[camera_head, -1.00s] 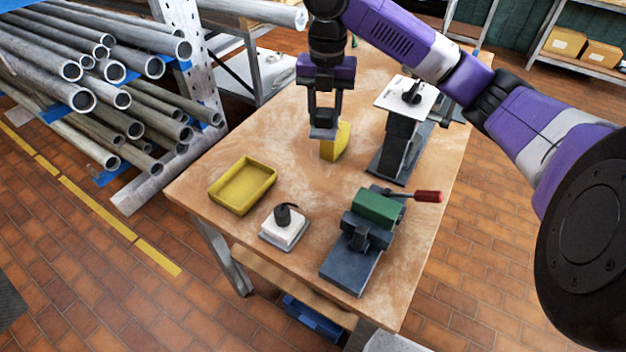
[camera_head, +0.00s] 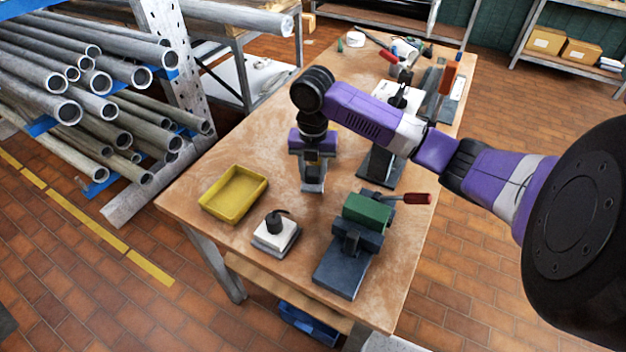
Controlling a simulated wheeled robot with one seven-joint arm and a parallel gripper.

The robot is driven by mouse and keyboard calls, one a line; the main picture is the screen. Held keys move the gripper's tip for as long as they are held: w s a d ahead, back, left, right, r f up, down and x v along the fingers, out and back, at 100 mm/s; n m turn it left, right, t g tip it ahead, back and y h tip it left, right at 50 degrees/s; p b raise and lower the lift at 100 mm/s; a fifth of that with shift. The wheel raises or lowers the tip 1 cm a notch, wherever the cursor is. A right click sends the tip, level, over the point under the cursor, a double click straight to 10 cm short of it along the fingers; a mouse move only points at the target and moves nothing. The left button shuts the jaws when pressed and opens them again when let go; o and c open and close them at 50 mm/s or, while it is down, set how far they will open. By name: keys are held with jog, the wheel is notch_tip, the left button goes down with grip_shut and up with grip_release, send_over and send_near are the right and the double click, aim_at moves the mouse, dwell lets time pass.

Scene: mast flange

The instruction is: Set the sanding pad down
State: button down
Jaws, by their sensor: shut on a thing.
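My gripper (camera_head: 313,178) points down over the middle of the wooden workbench. It is shut on a small grey piece (camera_head: 313,188), which I take to be the sanding pad. The fingers hide much of it, and I cannot tell whether its underside touches the bench top (camera_head: 215,260).
A yellow tray (camera_head: 233,193) lies to the left. A white block with a black knob (camera_head: 276,232) stands in front, and a vise with green jaws (camera_head: 352,240) at front right. A dark stand (camera_head: 380,165) rises behind right. Pipes (camera_head: 90,110) fill a rack at left.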

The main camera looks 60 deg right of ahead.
aim_at(313, 182)
jog(key=shift+f, duration=1.85)
jog(key=shift+f, duration=0.1)
jog(key=c, duration=0.9)
grip_release()
